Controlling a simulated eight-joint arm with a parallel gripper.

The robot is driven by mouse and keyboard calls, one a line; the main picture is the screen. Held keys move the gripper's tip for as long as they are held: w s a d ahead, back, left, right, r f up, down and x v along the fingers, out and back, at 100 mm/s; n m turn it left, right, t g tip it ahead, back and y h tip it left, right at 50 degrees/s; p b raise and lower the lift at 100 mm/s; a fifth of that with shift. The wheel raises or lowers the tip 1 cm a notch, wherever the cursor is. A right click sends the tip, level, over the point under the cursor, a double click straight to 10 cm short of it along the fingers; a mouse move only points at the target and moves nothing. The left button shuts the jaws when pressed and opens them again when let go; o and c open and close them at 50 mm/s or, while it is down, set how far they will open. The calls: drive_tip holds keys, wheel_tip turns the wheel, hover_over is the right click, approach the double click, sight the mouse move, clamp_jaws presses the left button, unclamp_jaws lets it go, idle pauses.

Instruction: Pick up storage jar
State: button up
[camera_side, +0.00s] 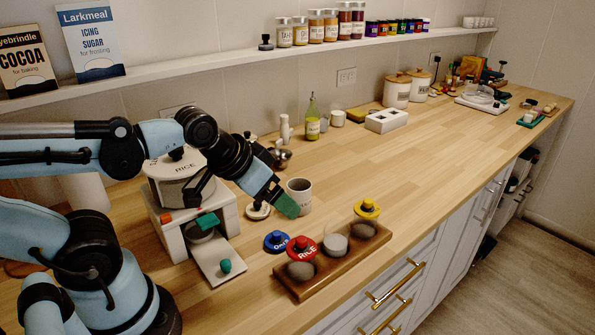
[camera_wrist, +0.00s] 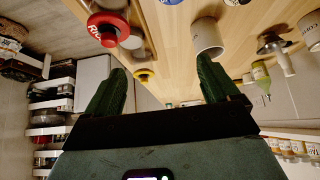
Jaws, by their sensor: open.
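It is unclear which thing is the storage jar. A wooden rack (camera_side: 300,292) near the counter's front edge bears small round jars. One has a red lid marked RICE (camera_side: 301,247), one a yellow lid (camera_side: 367,209), and the middle one has a pale top (camera_side: 335,245). The red lid (camera_wrist: 108,29) and yellow lid (camera_wrist: 143,75) also show in the wrist view. My gripper (camera_side: 286,206) is above the counter, behind the rack, by a pale cup (camera_side: 300,192). In the wrist view, its green fingers (camera_wrist: 163,88) are apart with nothing between them.
A blue lid (camera_side: 277,241) lies left of the rack. A white dispenser labelled RICE (camera_side: 178,215) stands at left. The counter's middle (camera_side: 400,165) is clear.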

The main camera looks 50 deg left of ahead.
wheel_tip(320, 180, up, 4)
drive_tip(key=r, duration=0.1)
drive_tip(key=m+g+y, duration=0.3)
drive_tip(key=m+y, duration=0.5)
drive_tip(key=m, duration=0.9)
hover_over(341, 249)
drive_tip(key=s+a, duration=0.2)
drive_tip(key=a, duration=0.1)
drive_tip(key=d+f+m+t+y, duration=0.1)
drive_tip(key=d+m+y, duration=0.45)
drive_tip(key=d, duration=0.35)
drive_tip(key=shift+h, duration=0.35)
drive_tip(key=f, duration=1.3)
drive_tip(key=shift+s+a+f, duration=0.15)
drive_tip(key=shift+a+f, duration=0.2)
drive_tip(key=shift+f, duration=0.05)
drive_tip(key=shift+a+f, duration=0.15)
drive_tip(key=shift+f, duration=0.3)
drive_tip(key=shift+x, duration=3.7)
drive_tip(key=shift+c, duration=0.2)
drive_tip(key=c, duration=1.2)
